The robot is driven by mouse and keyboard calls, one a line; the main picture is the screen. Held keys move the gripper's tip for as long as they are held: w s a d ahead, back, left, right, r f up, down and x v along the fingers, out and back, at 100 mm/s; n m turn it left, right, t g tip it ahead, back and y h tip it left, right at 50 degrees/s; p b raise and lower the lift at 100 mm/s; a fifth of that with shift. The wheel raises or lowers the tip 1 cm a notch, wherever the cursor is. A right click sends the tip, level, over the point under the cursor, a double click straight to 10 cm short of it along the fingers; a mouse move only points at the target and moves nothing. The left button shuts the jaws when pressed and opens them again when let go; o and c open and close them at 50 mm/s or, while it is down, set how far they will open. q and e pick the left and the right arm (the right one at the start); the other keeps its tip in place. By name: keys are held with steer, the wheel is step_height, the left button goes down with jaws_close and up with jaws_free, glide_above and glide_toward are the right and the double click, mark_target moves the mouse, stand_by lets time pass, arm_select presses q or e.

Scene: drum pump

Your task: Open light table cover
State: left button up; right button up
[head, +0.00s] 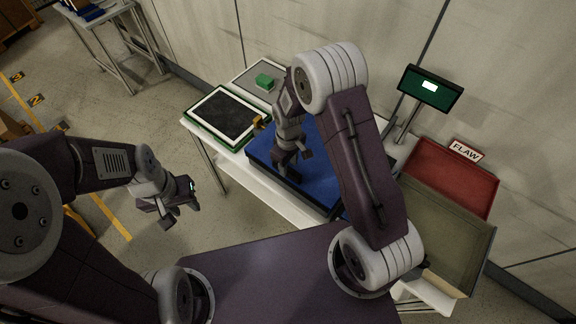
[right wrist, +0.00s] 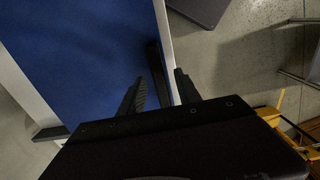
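The light table cover (head: 318,182) is a flat blue panel with a dark edge, lying closed on the white table in the head view. It fills the left of the right wrist view (right wrist: 75,50). A dark bar, apparently its handle (right wrist: 157,72), runs along its edge there. My right gripper (head: 290,168) is over the cover's near left edge. In the right wrist view its two fingers (right wrist: 160,90) are apart, with the bar between them in the picture; contact cannot be told. My left gripper (head: 181,211) is open and empty, left of the table over the floor.
A black panel with a green edge (head: 226,113) and a grey tray (head: 252,76) with a green block (head: 264,82) stand behind the cover. A red FLAW bin (head: 455,170), an olive bin (head: 445,235) and a display on a post (head: 430,88) are at right.

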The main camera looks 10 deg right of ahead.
steer(key=f, duration=0.1)
steer(key=w+f, duration=0.1)
steer(key=f, duration=0.1)
steer(key=shift+w+a+f, duration=0.15)
steer(key=shift+a+f, duration=0.05)
steer(key=shift+f+p, duration=0.3)
steer(key=shift+f, duration=0.05)
steer(key=shift+s+r, duration=0.1)
steer(key=shift+s, duration=0.35)
steer(key=shift+w, duration=0.25)
jaws_close()
arm_select(q)
steer(key=shift+w+a+r, duration=0.25)
steer(key=shift+w+r, duration=0.05)
steer(key=shift+w, duration=0.2)
